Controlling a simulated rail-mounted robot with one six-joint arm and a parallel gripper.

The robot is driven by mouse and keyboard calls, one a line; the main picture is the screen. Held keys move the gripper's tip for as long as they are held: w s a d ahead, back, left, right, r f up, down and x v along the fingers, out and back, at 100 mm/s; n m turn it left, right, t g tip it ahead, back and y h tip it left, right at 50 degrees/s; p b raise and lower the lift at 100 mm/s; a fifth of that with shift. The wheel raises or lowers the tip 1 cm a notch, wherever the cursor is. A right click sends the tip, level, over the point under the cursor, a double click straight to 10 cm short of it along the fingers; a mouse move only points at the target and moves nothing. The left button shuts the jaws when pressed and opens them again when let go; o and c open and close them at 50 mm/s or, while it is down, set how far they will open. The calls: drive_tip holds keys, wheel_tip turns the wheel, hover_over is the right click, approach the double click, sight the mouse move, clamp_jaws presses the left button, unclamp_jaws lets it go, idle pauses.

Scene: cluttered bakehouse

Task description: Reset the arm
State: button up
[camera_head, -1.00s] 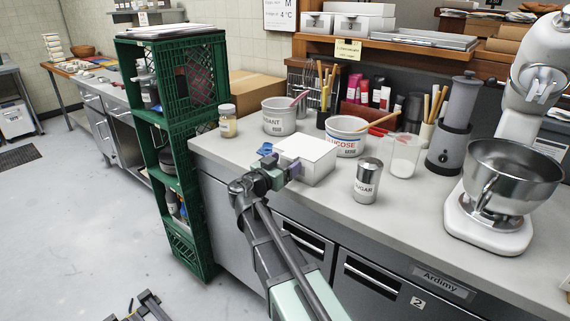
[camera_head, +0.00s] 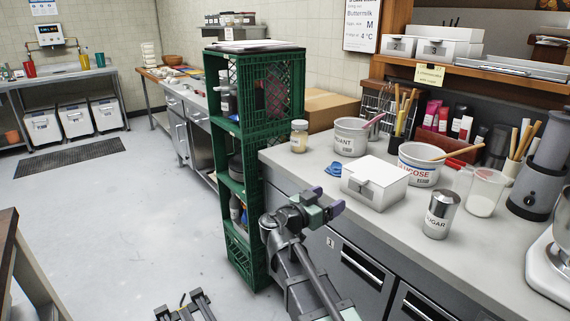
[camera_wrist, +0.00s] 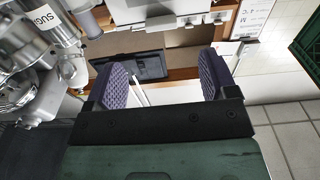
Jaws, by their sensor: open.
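My gripper (camera_head: 325,203) is in front of the counter's front edge in the head view, just left of and below the white box (camera_head: 375,181) on the counter. It is apart from the box as far as the picture shows. In the wrist view my gripper (camera_wrist: 165,82) has its two purple textured pads spread wide, with nothing held between them. The wrist view looks past the pads to the shelf and wall behind the counter.
The floor (camera_head: 120,225) to the left is largely clear.

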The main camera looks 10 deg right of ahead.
drive_tip(key=s+a+f+n+g+y, duration=0.3)
drive_tip(key=s+f+n+g+y, duration=0.1)
drive_tip(key=s+f+n+y, duration=0.4)
drive_tip(key=s+a+f+n+g+y, duration=0.45)
drive_tip(key=s+f+y, duration=0.25)
drive_tip(key=s+f, duration=0.25)
wheel_tip(320, 180, up, 15)
drive_tip(key=d+y+p, duration=0.1)
drive_tip(key=p, duration=1.5)
drive_tip(key=shift+s+y, duration=0.2)
drive_tip(key=shift+y, duration=0.2)
drive_tip(key=shift+r, duration=0.1)
